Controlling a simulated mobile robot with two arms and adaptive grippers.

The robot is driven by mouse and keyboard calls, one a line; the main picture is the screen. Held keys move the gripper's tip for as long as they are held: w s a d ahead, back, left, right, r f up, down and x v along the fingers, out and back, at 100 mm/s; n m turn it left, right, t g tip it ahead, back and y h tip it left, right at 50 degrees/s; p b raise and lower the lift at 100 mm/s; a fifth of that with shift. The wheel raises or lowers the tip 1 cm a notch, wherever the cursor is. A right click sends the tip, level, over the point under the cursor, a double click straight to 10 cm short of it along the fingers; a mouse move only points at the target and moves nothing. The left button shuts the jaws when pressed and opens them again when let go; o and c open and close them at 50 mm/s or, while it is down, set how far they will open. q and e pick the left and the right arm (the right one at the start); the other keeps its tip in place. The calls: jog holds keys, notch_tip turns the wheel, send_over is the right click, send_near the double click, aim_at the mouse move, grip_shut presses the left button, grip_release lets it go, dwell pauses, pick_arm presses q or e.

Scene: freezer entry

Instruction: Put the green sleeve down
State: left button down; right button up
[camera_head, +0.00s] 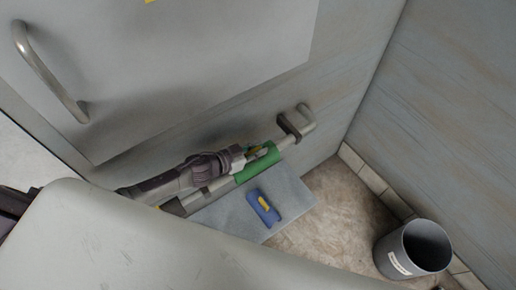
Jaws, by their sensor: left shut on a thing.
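The green sleeve (258,164) is a short tube around a pale bar (222,186) that runs slantwise along the lower part of the grey door. My left gripper (256,153) reaches in from the left and is shut on the green sleeve from its upper side. Its fingers cover part of the sleeve, and the exact finger contact is small and hard to make out. My right gripper is not in view.
A grey slab (232,217) lies below the bar, with a blue and yellow object (263,207) on it. A dark grey bin (407,252) with a white label stands at lower right by the wall. A metal handle (48,72) is on the door. Bare floor lies between slab and bin.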

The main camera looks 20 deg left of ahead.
pick_arm(q)
jog(key=c, duration=1.2)
grip_release()
jog(key=shift+r, duration=0.15)
jog(key=shift+r+p, duration=0.4)
jog(key=shift+p, duration=0.05)
jog(key=b+v, duration=0.1)
jog(key=v, duration=1)
jog(key=shift+f+b, duration=0.1)
jog(key=shift+b, duration=0.25)
jog(key=shift+s+a+r, duration=0.3)
jog(key=shift+s+r, duration=0.05)
jog(key=shift+s, duration=0.05)
